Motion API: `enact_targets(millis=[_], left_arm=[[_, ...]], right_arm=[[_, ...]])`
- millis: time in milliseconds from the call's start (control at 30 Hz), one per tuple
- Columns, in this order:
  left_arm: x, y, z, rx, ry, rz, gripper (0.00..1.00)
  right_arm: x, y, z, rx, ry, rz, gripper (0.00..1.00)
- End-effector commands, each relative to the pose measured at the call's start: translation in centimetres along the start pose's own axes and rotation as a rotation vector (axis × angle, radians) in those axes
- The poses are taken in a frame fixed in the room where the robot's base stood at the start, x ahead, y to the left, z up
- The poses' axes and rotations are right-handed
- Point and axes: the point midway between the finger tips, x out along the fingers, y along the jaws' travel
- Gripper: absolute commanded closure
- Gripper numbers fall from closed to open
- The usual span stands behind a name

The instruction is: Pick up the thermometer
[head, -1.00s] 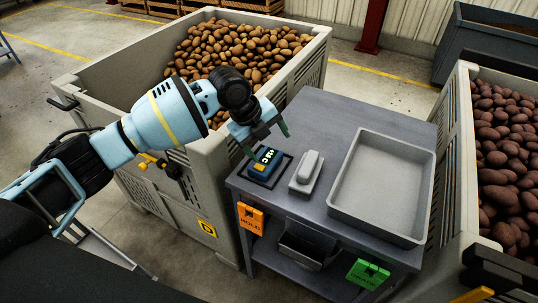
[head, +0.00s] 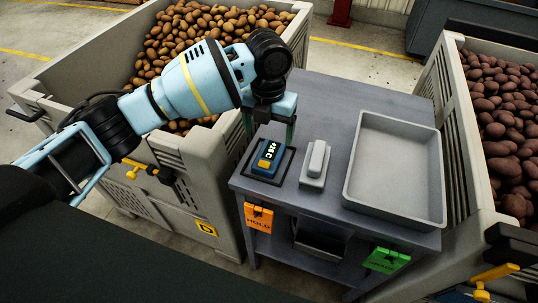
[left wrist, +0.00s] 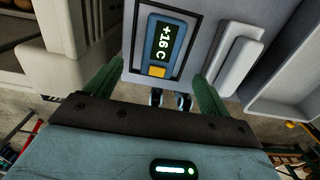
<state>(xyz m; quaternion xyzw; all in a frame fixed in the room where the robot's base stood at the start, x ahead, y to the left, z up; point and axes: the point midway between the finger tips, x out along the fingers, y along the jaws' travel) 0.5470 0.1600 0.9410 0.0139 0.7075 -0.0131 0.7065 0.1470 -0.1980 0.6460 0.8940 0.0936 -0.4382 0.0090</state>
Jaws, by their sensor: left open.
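The thermometer (head: 269,156) is a blue handheld device with a dark display and a yellow button. It lies in a dark-rimmed holder on the left part of the grey table (head: 320,95). My left gripper (head: 269,128) is open above the thermometer's far end. In the left wrist view its green fingers (left wrist: 157,88) stand apart on either side of the thermometer's line, with nothing between them. My right gripper is not in view.
A pale grey block-shaped device (head: 315,163) lies just right of the thermometer. A shallow grey tray (head: 393,217) fills the table's right side. Potato crates stand left (head: 205,160) and right (head: 457,140). Orange (head: 258,218) and green (head: 386,260) tags hang at the front.

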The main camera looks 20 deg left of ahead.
Motion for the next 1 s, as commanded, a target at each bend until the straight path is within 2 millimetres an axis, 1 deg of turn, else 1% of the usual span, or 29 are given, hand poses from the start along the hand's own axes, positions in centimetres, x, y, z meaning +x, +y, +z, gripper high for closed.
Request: enact_targets(millis=[133, 300, 467, 533, 800, 900, 1000], left_arm=[[0.7, 0.0, 0.0, -0.002, 0.001, 0.0, 0.18], [2.4, 0.0, 0.0, -0.003, 0.001, 0.0, 0.18], [2.7, 0.0, 0.0, -0.003, -0.001, -0.001, 0.18], [3.1, 0.0, 0.0, -0.004, 0.0, -0.001, 0.18], [6.8, -0.1, 0.1, -0.005, 0.001, 0.0, 0.18], [7.5, -0.2, 0.1, -0.004, -0.002, -0.001, 0.18], [7.8, -0.1, 0.1, -0.003, -0.002, -0.001, 0.18]], right_arm=[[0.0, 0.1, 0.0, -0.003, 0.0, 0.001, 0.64], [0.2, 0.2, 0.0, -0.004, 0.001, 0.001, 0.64], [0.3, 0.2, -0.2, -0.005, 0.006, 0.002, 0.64], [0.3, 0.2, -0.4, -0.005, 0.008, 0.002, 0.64], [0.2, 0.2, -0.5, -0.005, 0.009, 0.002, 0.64], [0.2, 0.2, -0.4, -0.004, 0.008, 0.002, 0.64], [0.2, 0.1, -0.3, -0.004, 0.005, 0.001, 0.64]])
